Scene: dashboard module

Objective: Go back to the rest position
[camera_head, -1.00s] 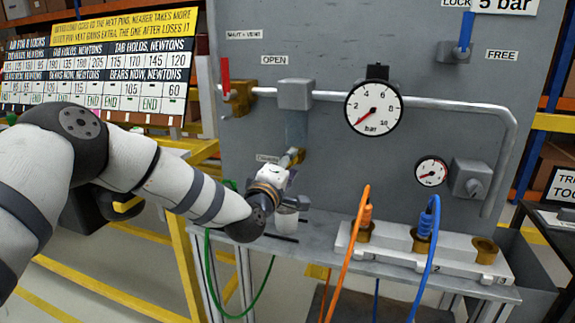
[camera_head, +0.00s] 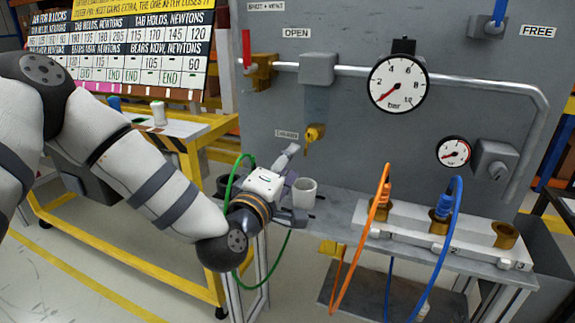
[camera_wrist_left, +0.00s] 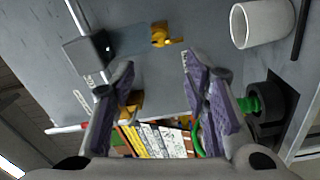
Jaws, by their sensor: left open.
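My left gripper (camera_head: 292,186) is open and empty, low in front of the grey panel (camera_head: 340,130). The left wrist view shows its two purple-padded fingers (camera_wrist_left: 155,72) spread apart, with nothing between them. A brass fitting (camera_head: 314,133) on the panel is above the gripper; it also shows in the left wrist view (camera_wrist_left: 165,36), clear of the fingers. A white cup (camera_head: 304,194) stands on the ledge just beyond the gripper. My right gripper is not in view.
A green hose (camera_head: 284,250) hangs behind and below my left wrist. Orange (camera_head: 352,240) and blue (camera_head: 457,250) hoses loop from the socket block (camera_head: 400,218). A yellow-framed table (camera_head: 192,128) stands left, behind my arm. The floor at lower left is clear.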

